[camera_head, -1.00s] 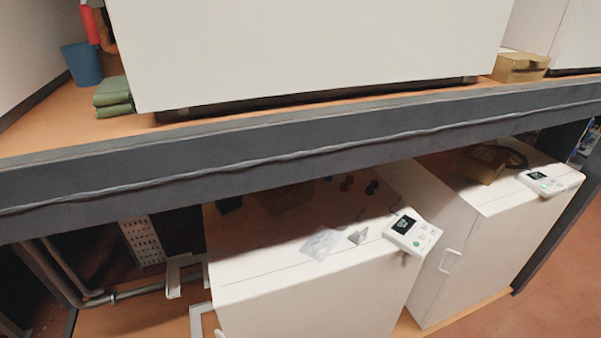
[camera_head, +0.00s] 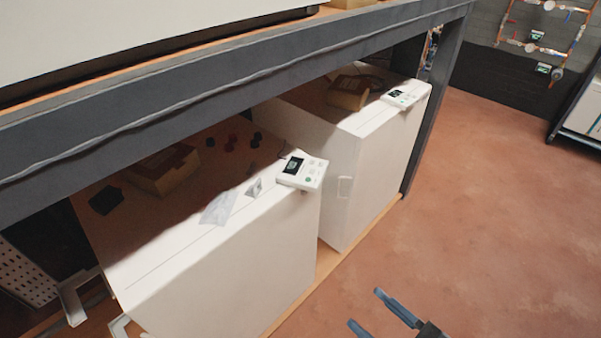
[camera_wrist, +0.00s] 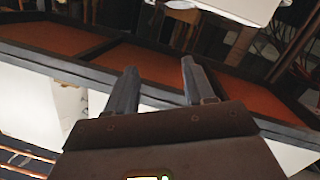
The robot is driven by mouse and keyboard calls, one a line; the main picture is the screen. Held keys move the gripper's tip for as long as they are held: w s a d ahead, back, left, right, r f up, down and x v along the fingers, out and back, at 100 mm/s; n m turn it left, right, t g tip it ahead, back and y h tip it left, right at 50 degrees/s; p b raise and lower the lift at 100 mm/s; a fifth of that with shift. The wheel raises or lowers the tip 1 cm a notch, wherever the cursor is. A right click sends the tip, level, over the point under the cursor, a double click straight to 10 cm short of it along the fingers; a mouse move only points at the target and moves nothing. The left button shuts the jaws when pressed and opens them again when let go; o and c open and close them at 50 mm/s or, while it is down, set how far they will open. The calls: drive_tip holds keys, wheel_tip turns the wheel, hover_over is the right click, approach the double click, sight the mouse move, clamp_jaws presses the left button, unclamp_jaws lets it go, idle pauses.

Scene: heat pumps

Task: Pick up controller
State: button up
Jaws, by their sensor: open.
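A white controller (camera_head: 302,171) with a dark screen and a green button lies on the front right corner of the nearer white heat pump unit (camera_head: 215,275). A second white controller (camera_head: 405,95) lies on the farther white unit (camera_head: 350,185). My gripper (camera_head: 366,310) shows at the bottom of the head view, over the floor, well in front of and below both controllers. Its two fingers are apart with nothing between them. The fingers also show in the wrist view (camera_wrist: 158,85); I cannot make out either controller there.
A dark shelf beam (camera_head: 230,80) runs above the units, and a dark post (camera_head: 436,100) stands at the right end. A plastic bag (camera_head: 218,208) and cardboard boxes (camera_head: 163,170) lie on the units. The brown floor (camera_head: 480,210) at right is clear.

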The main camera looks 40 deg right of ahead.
drive_tip(key=w+d+f+n+t+h+b, duration=0.1)
drive_tip(key=w+d+f+n, duration=0.35)
drive_tip(key=w, duration=0.45)
drive_tip(key=n+h+b, duration=0.2)
drive_tip(key=n, duration=0.4)
approach(324, 175)
drive_tip(key=w, duration=0.2)
drive_tip(key=x, duration=0.7)
drive_tip(key=shift+d+f+b, duration=0.1)
drive_tip(key=shift+d+b, duration=0.2)
drive_tip(key=shift+b, duration=0.1)
clamp_jaws()
